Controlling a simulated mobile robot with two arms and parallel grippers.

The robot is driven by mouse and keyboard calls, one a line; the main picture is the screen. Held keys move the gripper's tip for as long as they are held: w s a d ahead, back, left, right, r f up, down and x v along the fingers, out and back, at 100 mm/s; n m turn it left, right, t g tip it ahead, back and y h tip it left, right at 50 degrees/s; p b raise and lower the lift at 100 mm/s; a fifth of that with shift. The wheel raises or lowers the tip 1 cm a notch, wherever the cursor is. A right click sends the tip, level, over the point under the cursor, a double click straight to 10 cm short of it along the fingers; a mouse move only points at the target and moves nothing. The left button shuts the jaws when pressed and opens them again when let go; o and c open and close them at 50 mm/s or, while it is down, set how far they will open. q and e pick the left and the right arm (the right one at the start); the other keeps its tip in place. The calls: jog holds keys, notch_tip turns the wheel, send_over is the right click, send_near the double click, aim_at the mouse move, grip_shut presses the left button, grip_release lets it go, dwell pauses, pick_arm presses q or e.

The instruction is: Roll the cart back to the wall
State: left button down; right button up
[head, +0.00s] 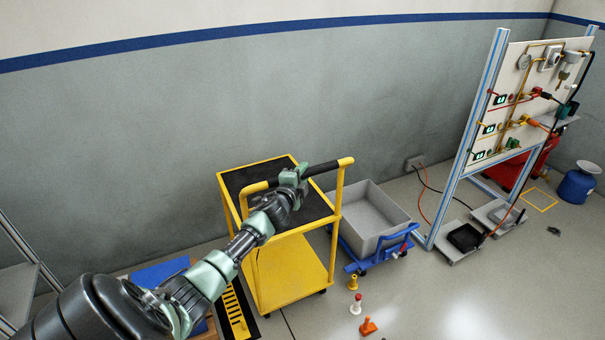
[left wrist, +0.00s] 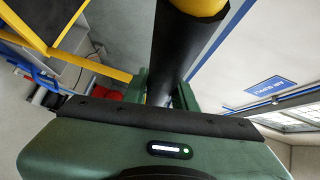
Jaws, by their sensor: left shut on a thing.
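In the left wrist view the dark grip (left wrist: 178,45) runs between the fingers of my left gripper (left wrist: 160,95), with a yellow end above. The cart's yellow frame also shows at the upper left there (left wrist: 30,25). My right gripper is not in view.
A grey bin on a blue trolley (head: 372,215) stands just right of the cart. Small cones and posts (head: 368,326) are on the floor in front. A test panel (head: 535,95) on a metal frame stands at the right. A blue-topped item (head: 160,272) is left of the cart.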

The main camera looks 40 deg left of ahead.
pick_arm(q)
jog(key=shift+a+r, duration=0.1)
jog(key=shift+r, duration=0.05)
jog(key=c, duration=1.3)
grip_release()
jog(key=shift+o, duration=0.9)
jog(key=shift+w, duration=0.1)
jog(key=f+v, duration=0.1)
jog(key=v, duration=0.6)
jog(key=shift+s+r, duration=0.4)
